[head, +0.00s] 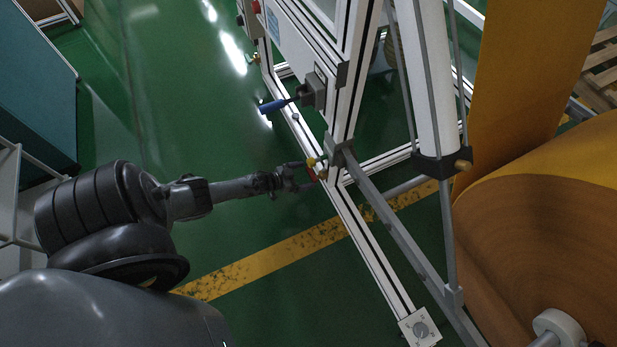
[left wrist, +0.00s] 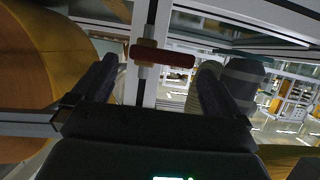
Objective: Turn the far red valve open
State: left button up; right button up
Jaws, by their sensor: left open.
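A valve with a red bar handle (left wrist: 163,57) is on the white frame post in the left wrist view. The handle lies crosswise in that picture, in front of a brass-coloured and white fitting. In the head view the red handle (head: 313,175) is small, low on the frame and partly covered by my gripper. My left gripper (head: 307,175) is open right at this valve. In the left wrist view its fingers (left wrist: 160,66) stand either side of the handle, with visible gaps. Contact cannot be told. My right gripper is not in view.
A blue-handled part (head: 274,105) sticks out from the frame above the valve. A small yellowish fitting (head: 255,59) is farther along the frame. A large brown roll (head: 545,240) stands at the right. Green floor (head: 190,100) is open left of the frame.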

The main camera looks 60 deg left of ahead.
aim_at(311, 174)
pick_arm(q)
jog(key=shift+w+a+f+b, duration=0.15)
jog(key=shift+w+f+b, duration=0.1)
jog(key=shift+w, duration=0.25)
jog(key=shift+w+a+f+b, duration=0.1)
jog(key=shift+w+f+b, duration=0.1)
jog(key=shift+w, duration=0.25)
jog(key=shift+w+d, duration=0.1)
jog(key=shift+w, duration=0.05)
jog(key=shift+d+f, duration=0.1)
jog(key=shift+d, duration=0.15)
jog(key=shift+w, duration=0.1)
jog(key=shift+a, duration=0.2)
jog(key=c, duration=0.8)
